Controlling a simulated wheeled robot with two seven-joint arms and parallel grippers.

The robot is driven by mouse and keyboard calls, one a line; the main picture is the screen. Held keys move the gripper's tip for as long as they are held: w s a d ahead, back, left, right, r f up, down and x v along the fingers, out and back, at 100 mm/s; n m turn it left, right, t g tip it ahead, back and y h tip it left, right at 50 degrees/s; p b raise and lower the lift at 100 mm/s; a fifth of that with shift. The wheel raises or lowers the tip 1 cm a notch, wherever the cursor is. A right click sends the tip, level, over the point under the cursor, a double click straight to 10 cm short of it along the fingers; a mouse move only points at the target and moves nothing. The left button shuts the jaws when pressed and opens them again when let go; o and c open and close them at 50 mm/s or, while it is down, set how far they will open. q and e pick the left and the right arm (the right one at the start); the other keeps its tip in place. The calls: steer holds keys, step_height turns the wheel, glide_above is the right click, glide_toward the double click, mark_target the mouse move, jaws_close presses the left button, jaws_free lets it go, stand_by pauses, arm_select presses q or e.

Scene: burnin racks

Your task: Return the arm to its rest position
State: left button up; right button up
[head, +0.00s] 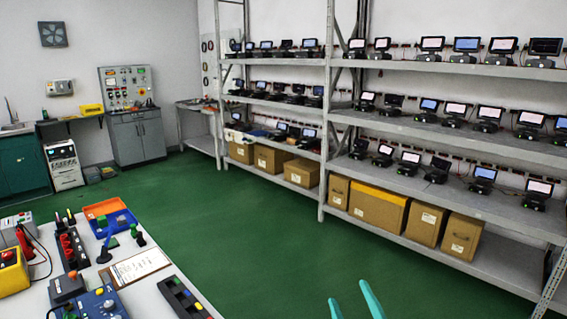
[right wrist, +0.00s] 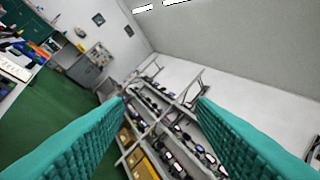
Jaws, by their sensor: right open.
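My right gripper (head: 354,296) shows at the bottom edge of the head view, as two teal fingertips set apart with nothing between them. In the right wrist view its two teal fingers (right wrist: 160,108) are spread wide and empty, with the racks seen beyond the gap. The gripper is in free air over the green floor, apart from the shelves and the bench. The rest of my right arm is out of the head view. My left gripper is in neither view.
Grey shelving racks (head: 440,200) with many small screen devices stand along the right wall, with cardboard boxes (head: 378,207) low down. A white bench (head: 140,290) with tools and bins is at lower left. The green floor (head: 235,230) between is clear.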

steer(key=s+d+f+m+g+h, duration=0.3)
steer(key=d+f+m+g, duration=0.15)
steer(key=f, duration=0.45)
steer(key=s+d+f+m+g+h, duration=0.3)
steer(key=d+f+m+g, duration=0.15)
steer(key=f, duration=0.45)
steer(key=s+f+g+y, duration=0.1)
steer(key=s+f+g, duration=0.35)
steer(key=s, duration=0.25)
steer(key=s+f+g+y, duration=0.1)
steer(key=s+f+g, duration=0.35)
steer(key=s, duration=0.35)
step_height(320, 180, down, 27)
steer(key=g, duration=0.1)
steer(key=s+d+f+g, duration=0.1)
steer(key=s+d+f, duration=0.2)
steer(key=s+f, duration=1.2)
steer(key=shift+s+d+f, duration=0.15)
steer(key=shift+s+f, duration=0.05)
steer(key=shift+s, duration=0.9)
